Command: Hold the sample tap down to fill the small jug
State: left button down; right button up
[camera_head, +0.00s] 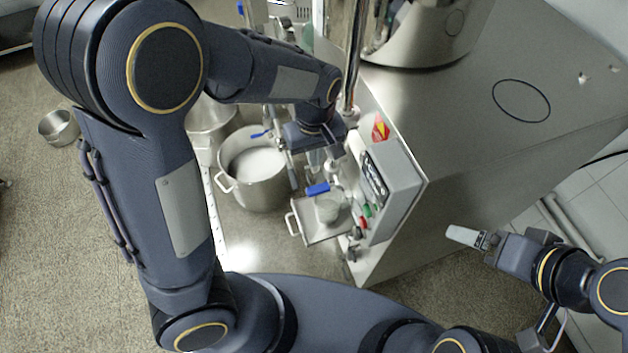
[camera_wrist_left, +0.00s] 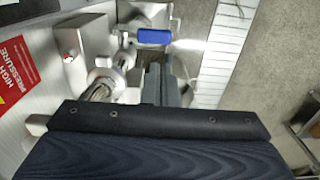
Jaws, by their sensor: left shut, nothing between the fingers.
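The sample tap (camera_head: 318,188) shows as a blue lever just above the small jug in the head view. The blue lever of the tap also shows in the left wrist view (camera_wrist_left: 154,37), beyond my fingertips. The small jug (camera_head: 327,210) is pale and stands upright on a small metal tray (camera_head: 318,234) at the machine's side. My left gripper (camera_head: 292,180) is shut and empty, pointing down beside the tap, to the left of its lever. Its dark fingers (camera_wrist_left: 167,75) show in the left wrist view, apart from the lever. My right gripper (camera_head: 466,237) is at the right, away from the tap.
A large steel pot (camera_head: 255,172) with pale contents stands left of the tray. A control panel (camera_head: 375,180) with buttons is right beside the jug. A small metal container (camera_head: 59,128) sits on the floor at left. A red warning label (camera_wrist_left: 14,72) shows in the wrist view.

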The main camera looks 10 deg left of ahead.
aim_at(308, 191)
pick_arm(q)
notch_tip(308, 191, down, 11)
jog(key=shift+f, duration=0.1)
dwell(0.5)
jog(key=f+h+b, duration=0.1)
jog(key=b, duration=0.2)
jog(key=a+f+t+h+b, duration=0.1)
jog(key=b, duration=0.2)
jog(key=s+f+t+h+b, duration=0.1)
jog(key=b, duration=0.2)
jog(key=shift+a+f, duration=0.15)
jog(key=shift+f, duration=0.05)
jog(key=shift+f+b, duration=0.2)
jog(key=shift+b, duration=0.4)
jog(key=shift+r, duration=0.1)
jog(key=shift+h, duration=0.3)
jog(key=shift+r+p, duration=0.8)
jog(key=shift+p, duration=0.15)
